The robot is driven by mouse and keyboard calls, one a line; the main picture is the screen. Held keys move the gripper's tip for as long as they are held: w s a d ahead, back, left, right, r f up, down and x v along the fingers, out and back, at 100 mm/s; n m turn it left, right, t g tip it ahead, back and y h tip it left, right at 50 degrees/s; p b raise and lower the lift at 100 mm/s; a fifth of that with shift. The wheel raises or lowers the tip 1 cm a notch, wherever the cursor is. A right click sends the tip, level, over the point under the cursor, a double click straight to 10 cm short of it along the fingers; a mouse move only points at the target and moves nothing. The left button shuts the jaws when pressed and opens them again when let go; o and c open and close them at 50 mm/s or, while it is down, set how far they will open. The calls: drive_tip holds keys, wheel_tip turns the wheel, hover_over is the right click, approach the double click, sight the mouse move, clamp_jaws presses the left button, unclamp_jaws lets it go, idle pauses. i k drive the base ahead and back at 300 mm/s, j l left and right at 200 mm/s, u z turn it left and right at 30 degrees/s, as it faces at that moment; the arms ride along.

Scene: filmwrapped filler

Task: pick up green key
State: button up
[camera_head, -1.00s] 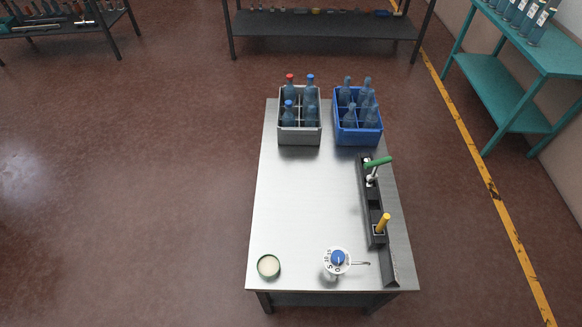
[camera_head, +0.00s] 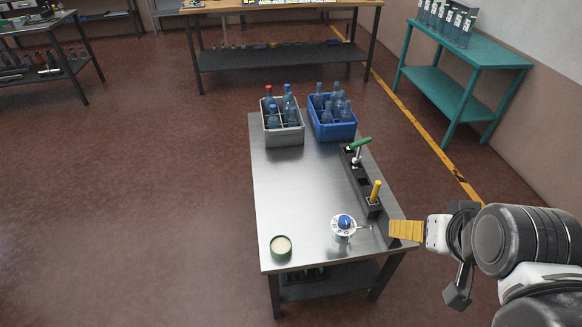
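The green key (camera_head: 360,143) is a tool with a green T-shaped handle on a pale shaft. It stands in the far end of a long black holder (camera_head: 366,190) along the right side of the metal table. My gripper (camera_head: 418,232) is at the right, off the table's near right corner. A ribbed yellow part points left from it, close to the holder's near end, and a dark part hangs lower. I cannot tell how its fingers are set. It is well apart from the green key.
A white jar with a blue knob (camera_head: 343,227) and a round green-rimmed tin (camera_head: 281,246) are near the front. Grey (camera_head: 284,136) and blue (camera_head: 333,131) bottle crates stand at the back. The table's middle is clear.

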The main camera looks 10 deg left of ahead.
sight(358, 144)
drive_tip(key=i+l, duration=0.2)
drive_tip(key=l, duration=0.15)
drive_tip(key=i+l+u, duration=0.1)
drive_tip(key=l, duration=0.3)
drive_tip(key=i+l, duration=0.25)
drive_tip(key=l, duration=0.15)
drive_tip(key=i+l+u, duration=0.1)
drive_tip(key=l, duration=0.25)
drive_tip(key=i+l, duration=0.25)
drive_tip(key=l, duration=0.15)
drive_tip(key=i+l+u, duration=0.1)
drive_tip(key=i+l, duration=0.2)
drive_tip(key=i, duration=0.2)
drive_tip(key=i+l, duration=0.35)
drive_tip(key=i, duration=0.15)
drive_tip(key=j+u, duration=0.05)
